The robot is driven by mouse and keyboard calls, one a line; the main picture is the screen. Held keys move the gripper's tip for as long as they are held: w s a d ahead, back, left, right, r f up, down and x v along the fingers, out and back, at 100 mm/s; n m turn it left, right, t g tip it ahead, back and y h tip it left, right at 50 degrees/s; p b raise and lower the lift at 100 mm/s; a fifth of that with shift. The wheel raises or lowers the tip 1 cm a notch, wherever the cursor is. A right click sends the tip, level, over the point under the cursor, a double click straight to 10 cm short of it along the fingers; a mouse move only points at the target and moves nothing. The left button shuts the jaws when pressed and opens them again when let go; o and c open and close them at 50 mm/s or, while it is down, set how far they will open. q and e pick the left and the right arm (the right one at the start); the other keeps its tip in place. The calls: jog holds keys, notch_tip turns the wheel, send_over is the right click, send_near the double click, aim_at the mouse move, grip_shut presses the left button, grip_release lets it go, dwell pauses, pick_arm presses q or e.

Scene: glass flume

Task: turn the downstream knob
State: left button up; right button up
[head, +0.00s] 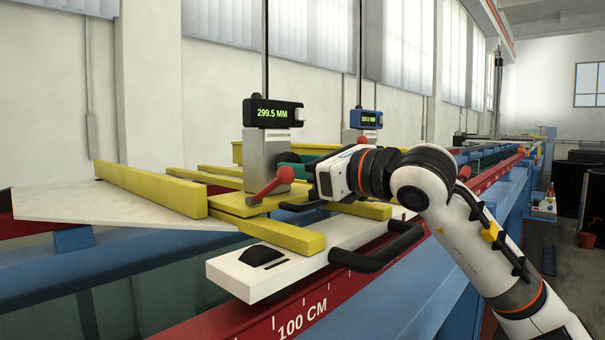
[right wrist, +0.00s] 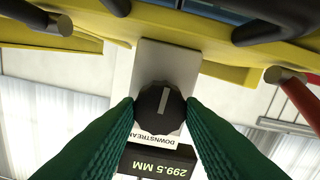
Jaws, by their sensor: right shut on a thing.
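The downstream knob (right wrist: 158,110) is black and round with a pale pointer line, in the middle of the right wrist view. It sits on a light grey block above a label reading "DOWNSTREAM", which appears upside down. My right gripper (right wrist: 160,104) is shut on it, with a green finger on either side. In the head view, my right gripper (head: 288,160) reaches the grey gauge block (head: 262,155) from the right, and the knob is hidden there. The black display (head: 272,112) on this gauge reads 299.5 MM. My left gripper is not in view.
Yellow bars (head: 160,187) and a white carriage plate with black handles (head: 380,248) lie around the gauge. A second gauge with a blue display (head: 366,119) stands behind. A red rail marked 100 CM (head: 300,318) runs in front.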

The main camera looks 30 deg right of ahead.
jog(key=shift+a+f+n+b, duration=0.1)
jog(key=shift+n+b, duration=0.3)
jog(key=shift+n, duration=5.45)
jog(key=shift+f+n+b, duration=0.1)
jog(key=shift+n+b, duration=0.3)
jog(key=shift+n, duration=5.45)
jog(key=o, duration=1)
jog(key=shift+r, duration=0.1)
jog(key=shift+s, duration=0.15)
